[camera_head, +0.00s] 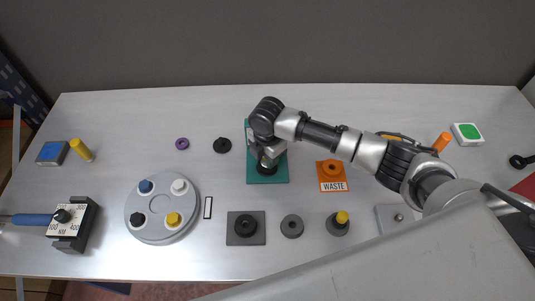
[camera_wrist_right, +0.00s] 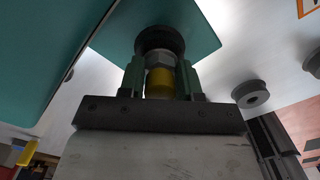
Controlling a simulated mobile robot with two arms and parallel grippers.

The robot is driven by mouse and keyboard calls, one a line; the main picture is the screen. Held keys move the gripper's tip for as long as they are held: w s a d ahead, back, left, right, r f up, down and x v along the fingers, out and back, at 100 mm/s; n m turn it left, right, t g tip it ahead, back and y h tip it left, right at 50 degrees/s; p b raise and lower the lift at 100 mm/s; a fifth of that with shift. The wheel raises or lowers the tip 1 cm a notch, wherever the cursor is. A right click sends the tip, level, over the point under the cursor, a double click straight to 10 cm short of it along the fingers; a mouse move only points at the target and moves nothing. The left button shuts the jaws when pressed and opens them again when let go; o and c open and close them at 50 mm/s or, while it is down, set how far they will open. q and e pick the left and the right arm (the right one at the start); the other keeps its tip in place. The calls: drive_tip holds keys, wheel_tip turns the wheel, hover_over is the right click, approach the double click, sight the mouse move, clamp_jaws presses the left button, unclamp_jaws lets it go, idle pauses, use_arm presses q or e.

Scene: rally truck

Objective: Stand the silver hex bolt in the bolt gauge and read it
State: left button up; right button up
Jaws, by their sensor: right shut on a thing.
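My right gripper (camera_head: 267,160) is over the teal board (camera_head: 279,178), which I take for the bolt gauge. In the wrist view the right gripper (camera_wrist_right: 160,80) is shut on a piece with a silver hex part (camera_wrist_right: 160,58) and a yellow part between the fingers; I take it for the silver hex bolt. Its silver end meets or sits right in front of a dark round socket (camera_wrist_right: 159,40) on the board; I cannot tell whether it is seated. In the head view the gripper and wrist hide the piece and part of the board. My left gripper is not in view.
Right of the board is an orange WASTE plate (camera_head: 331,184). In front are a dark square plate (camera_head: 236,238), a grey ring (camera_head: 292,226) and a yellow-topped piece (camera_head: 342,218).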

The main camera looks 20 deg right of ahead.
drive_tip(key=shift+f, duration=0.2)
drive_tip(key=shift+f, duration=0.1)
drive_tip(key=o, duration=1)
drive_tip(key=shift+c, duration=0.2)
drive_tip(key=shift+r, duration=0.2)
wheel_tip(320, 180, up, 12)
drive_tip(key=b, duration=0.1)
drive_tip(key=shift+b, duration=0.35)
drive_tip(key=shift+s, duration=0.1)
